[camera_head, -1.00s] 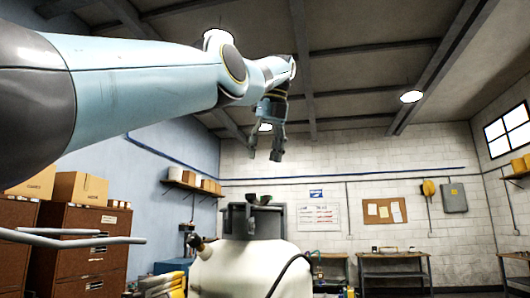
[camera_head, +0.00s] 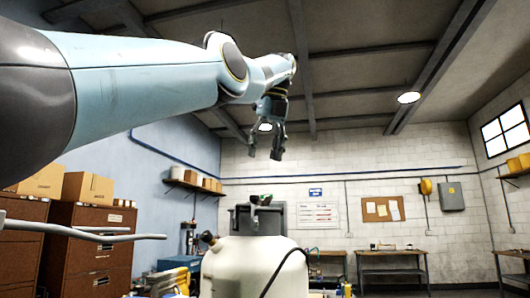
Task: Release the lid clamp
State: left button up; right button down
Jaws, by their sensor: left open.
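A cream, rounded tank (camera_head: 249,268) stands at the bottom middle of the head view. On its top sits a dark grey lid clamp (camera_head: 257,219) with a small green part (camera_head: 261,199) at its top. My left gripper (camera_head: 265,154) hangs pointing down above the clamp, clear of it, with its fingers apart and nothing between them. My left arm comes in from the upper left. My right gripper is not in view. The lower part of the tank is cut off by the picture edge.
A black hose (camera_head: 283,270) curves over the tank's right side. Brown cabinets (camera_head: 92,247) with cardboard boxes (camera_head: 88,188) stand at the left. A grey metal bar (camera_head: 90,232) crosses the lower left. Workbenches (camera_head: 392,262) line the back wall.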

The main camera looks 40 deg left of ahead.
aim_at(265, 203)
jog(key=i+j+z, duration=0.15)
jog(key=j, duration=0.35)
jog(key=j+z, duration=0.1)
jog(key=j, duration=0.4)
jog(key=i+j+z, duration=0.15)
jog(key=j, duration=0.35)
